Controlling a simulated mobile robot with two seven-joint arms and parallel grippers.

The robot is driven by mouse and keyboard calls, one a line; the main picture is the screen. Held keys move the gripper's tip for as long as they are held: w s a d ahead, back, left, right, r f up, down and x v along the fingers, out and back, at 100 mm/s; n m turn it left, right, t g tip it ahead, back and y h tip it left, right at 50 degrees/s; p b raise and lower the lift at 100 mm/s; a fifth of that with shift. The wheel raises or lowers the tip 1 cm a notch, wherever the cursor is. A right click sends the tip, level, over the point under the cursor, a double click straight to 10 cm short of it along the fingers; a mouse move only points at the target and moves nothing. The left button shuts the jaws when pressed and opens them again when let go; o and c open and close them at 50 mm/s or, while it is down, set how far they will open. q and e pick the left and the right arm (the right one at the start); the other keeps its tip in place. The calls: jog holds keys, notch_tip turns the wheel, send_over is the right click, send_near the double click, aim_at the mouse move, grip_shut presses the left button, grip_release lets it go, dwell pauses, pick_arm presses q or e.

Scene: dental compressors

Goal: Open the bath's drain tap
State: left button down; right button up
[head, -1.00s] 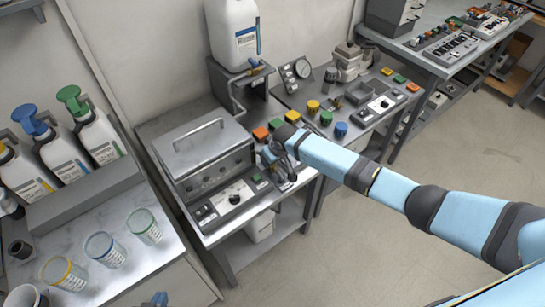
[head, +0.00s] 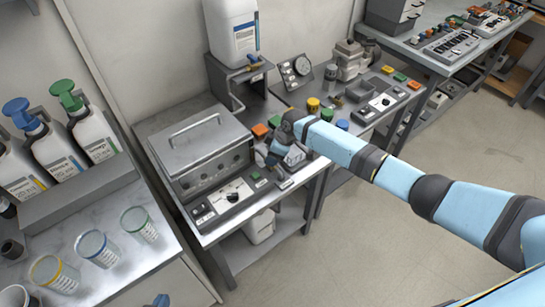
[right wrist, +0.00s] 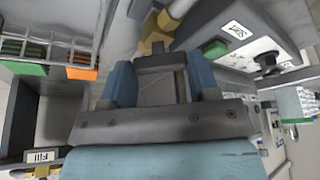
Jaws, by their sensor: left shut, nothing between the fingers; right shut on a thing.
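The bath (head: 200,160) is a grey metal tank with a closed, handled lid and a front control panel, left of centre in the head view. My right gripper (head: 272,155) is at the bath's right side and hides the drain tap there. In the right wrist view, my right gripper (right wrist: 160,70) is shut on a grey part between its blue fingers. Brass fittings of the drain tap (right wrist: 155,38) show just beyond the fingertips. Whether the tap is open cannot be told. Only a blue bit of my left gripper (head: 161,300) shows at the bottom edge; it is shut and empty.
A white canister (head: 233,35) stands on a raised stand behind the bath. Pump bottles (head: 95,130) and clear cups (head: 98,248) stand on the left bench. The floor in front is clear.

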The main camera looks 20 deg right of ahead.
jog(key=shift+w+f+n+g+b, duration=0.15)
jog(key=shift+n+g+b, duration=0.25)
jog(key=shift+n+b, duration=0.45)
jog(key=n+g+b, duration=0.1)
jog(key=n+b, duration=0.1)
jog(key=n, duration=0.1)
jog(key=shift+y, duration=0.3)
jog(key=n+g+b, duration=0.1)
jog(key=n+b, duration=0.1)
jog(key=n, duration=0.1)
jog(key=shift+w, duration=0.1)
jog(key=shift+n+g+b, duration=0.5)
jog(key=shift+n+b, duration=0.3)
jog(key=shift+n, duration=0.25)
